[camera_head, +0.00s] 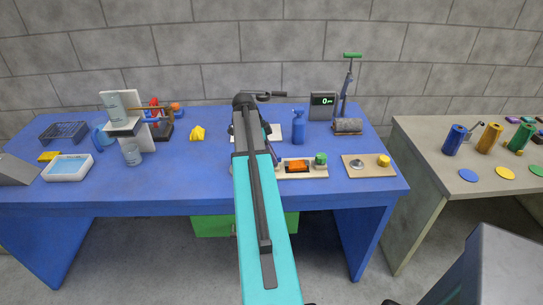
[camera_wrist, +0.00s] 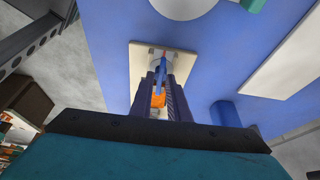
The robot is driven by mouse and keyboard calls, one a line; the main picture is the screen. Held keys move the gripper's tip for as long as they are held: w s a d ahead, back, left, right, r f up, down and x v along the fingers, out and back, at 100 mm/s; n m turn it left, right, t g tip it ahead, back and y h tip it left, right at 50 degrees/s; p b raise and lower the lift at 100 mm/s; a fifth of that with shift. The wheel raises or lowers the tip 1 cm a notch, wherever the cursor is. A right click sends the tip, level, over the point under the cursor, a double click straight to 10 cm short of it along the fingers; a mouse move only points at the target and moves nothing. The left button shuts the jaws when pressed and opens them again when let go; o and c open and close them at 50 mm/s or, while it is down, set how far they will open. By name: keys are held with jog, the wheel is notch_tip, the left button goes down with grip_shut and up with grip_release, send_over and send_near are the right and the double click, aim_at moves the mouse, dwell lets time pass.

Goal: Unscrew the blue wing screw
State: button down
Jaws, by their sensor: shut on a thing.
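The blue wing screw (camera_wrist: 163,66) shows in the wrist view as a narrow blue piece between my fingertips. My gripper (camera_wrist: 162,77) is shut on it, over a cream board (camera_wrist: 140,62). A pale round part lies at the screw's far end, partly covered by the fingers. An orange piece (camera_wrist: 158,98) shows between the fingers, nearer the wrist. In the head view my arm hides the screw and most of the gripper.
A blue spray bottle (camera_head: 298,128) and a pump with a green handle (camera_head: 352,55) stand behind on the blue table. A tan board (camera_head: 357,174) with a yellow knob (camera_head: 384,160) lies to the right. The table is clear around the yellow piece (camera_head: 197,133) at left.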

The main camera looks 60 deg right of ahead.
jog(key=shift+n, duration=0.3)
jog(key=n+t+h+b, duration=0.1)
jog(key=n, duration=0.2)
jog(key=shift+s+a+b, duration=0.15)
jog(key=shift+b, duration=0.2)
jog(key=n+t, duration=0.1)
jog(key=n, duration=0.1)
jog(key=n+t+b, duration=0.1)
jog(key=n, duration=0.2)
jog(key=shift+s+h, duration=0.1)
jog(key=shift+h, duration=0.3)
jog(key=n+t, duration=0.1)
jog(key=n, duration=0.4)
jog(key=shift+s+t, duration=0.15)
jog(key=shift+t, duration=0.25)
jog(key=shift+n+t+y, duration=0.3)
jog(key=shift+n+t, duration=0.1)
jog(key=shift+n, duration=0.85)
jog(key=shift+n+t+y, duration=0.3)
jog(key=shift+n+t, duration=0.1)
jog(key=shift+n, duration=0.85)
jog(key=c, duration=1.7)
grip_release()
jog(key=shift+s+r, duration=0.1)
jog(key=shift+r, duration=0.05)
